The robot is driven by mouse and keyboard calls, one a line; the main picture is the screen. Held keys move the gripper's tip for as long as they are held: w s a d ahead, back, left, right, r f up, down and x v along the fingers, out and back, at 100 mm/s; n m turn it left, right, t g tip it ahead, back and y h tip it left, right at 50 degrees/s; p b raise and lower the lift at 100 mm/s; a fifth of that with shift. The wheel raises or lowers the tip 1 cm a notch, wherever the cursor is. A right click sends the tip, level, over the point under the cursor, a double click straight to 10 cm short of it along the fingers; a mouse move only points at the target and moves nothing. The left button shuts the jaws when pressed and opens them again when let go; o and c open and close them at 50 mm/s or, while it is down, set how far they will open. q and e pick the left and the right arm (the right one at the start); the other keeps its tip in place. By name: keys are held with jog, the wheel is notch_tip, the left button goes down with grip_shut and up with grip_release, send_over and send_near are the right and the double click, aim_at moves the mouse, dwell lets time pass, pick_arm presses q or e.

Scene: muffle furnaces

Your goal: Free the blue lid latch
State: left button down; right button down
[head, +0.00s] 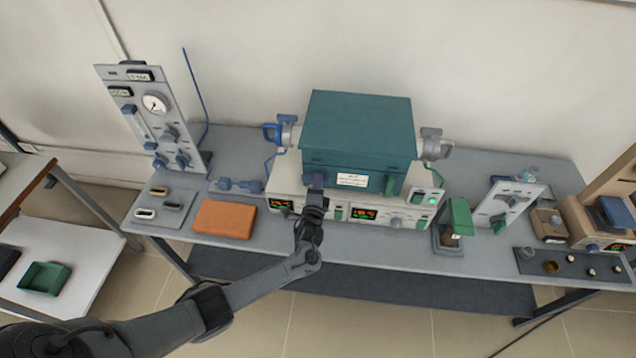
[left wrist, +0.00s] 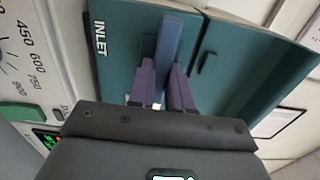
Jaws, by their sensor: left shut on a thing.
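The teal furnace (head: 358,130) stands at the back middle of the bench with its lid down. The blue lid latch (left wrist: 169,42) is an upright blue bar on the furnace front, beside the INLET label in the left wrist view. My left gripper (head: 315,184) is at the left part of the furnace front. In the left wrist view its two purple fingers (left wrist: 163,84) are shut on the lower part of the latch, one on each side. In the head view the gripper largely hides the latch. My right gripper is not in view.
A green latch (head: 391,184) sits further right on the furnace front. Control panels with lit displays (head: 364,213) are below. An orange block (head: 224,219) lies left on the bench, and a green-topped stand (head: 457,222) is at right.

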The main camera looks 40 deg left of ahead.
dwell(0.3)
pick_arm(q)
jog(key=c, duration=1)
grip_release()
jog(key=shift+c, duration=0.2)
jog(key=p+v, duration=0.1)
jog(key=v, duration=1)
